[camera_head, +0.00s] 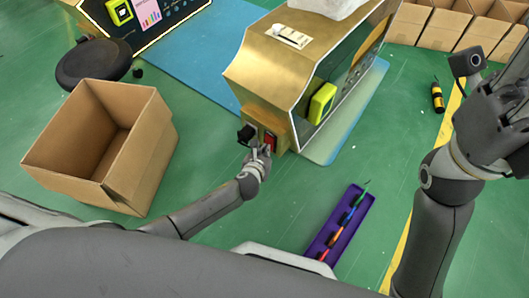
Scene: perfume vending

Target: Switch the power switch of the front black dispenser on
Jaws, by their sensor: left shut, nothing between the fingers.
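The dispenser (262,68) in front of me has a gold casing and a dark front panel with a yellow device (322,103) on it. A red switch (270,141) sits on the small gold box at its near lower corner. My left gripper (262,153) is shut and empty, with its fingertips right at the red switch, partly covering it. I cannot tell whether they touch it or which way the switch is set. My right gripper (492,118) is raised at the right edge, away from the dispenser; its fingers are not clear.
An open cardboard box (150,140) stands on the green floor at left, near a round black stool (92,62). A purple tray (323,236) with pens lies at lower middle. Another dispenser (150,22) stands behind at left. Cardboard boxes (439,28) line the back right.

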